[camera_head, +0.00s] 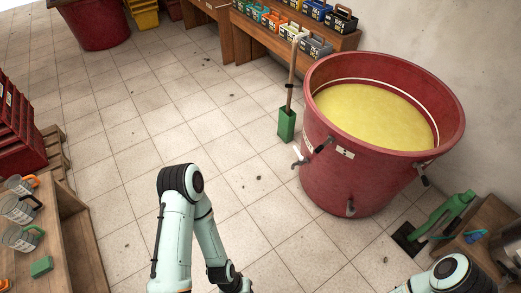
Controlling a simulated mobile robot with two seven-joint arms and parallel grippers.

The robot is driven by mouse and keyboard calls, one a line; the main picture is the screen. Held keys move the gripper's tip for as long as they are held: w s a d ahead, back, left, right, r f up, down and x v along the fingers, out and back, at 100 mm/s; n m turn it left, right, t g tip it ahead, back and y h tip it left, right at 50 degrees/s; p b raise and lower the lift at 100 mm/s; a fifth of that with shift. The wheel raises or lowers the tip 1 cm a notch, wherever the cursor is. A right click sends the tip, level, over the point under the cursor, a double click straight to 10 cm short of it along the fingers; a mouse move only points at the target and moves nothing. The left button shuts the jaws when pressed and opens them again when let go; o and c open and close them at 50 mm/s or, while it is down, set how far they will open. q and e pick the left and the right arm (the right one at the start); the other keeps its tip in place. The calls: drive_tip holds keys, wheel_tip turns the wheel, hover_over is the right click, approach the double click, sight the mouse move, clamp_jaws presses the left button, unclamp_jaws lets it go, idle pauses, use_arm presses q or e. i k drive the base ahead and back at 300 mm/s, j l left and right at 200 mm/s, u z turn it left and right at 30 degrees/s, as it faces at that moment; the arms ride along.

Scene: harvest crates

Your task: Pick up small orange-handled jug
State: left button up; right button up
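A clear jug with an orange handle (20,185) stands on a wooden shelf unit (78,235) at the left edge. A clear jug with a black handle (18,209) and a clear jug with a green handle (22,238) stand nearer on the same unit. I cannot tell from this view how the jugs compare in true size. My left arm rises at the lower middle, to the right of the shelf unit and apart from the jugs. My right arm shows at the lower right. Both grippers are out of view below the frame.
Red crates (20,135) are stacked at the left. A green block (42,266) lies on the shelf unit.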

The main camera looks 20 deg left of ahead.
sight(26, 184)
drive_tip(key=u, duration=3)
drive_tip(key=i+l+u, duration=0.1)
drive_tip(key=u, duration=0.3)
drive_tip(key=i+l+u, duration=0.1)
drive_tip(key=u, duration=0.3)
drive_tip(key=i+l+u, duration=0.1)
drive_tip(key=u, duration=0.3)
drive_tip(key=i+l+u, duration=0.15)
drive_tip(key=l+u, duration=0.15)
drive_tip(key=l, duration=0.25)
drive_tip(key=l+u, duration=0.25)
drive_tip(key=l, duration=0.25)
drive_tip(key=i+l+u, duration=0.15)
drive_tip(key=l, duration=0.4)
drive_tip(key=l+u, duration=0.1)
drive_tip(key=l, duration=0.4)
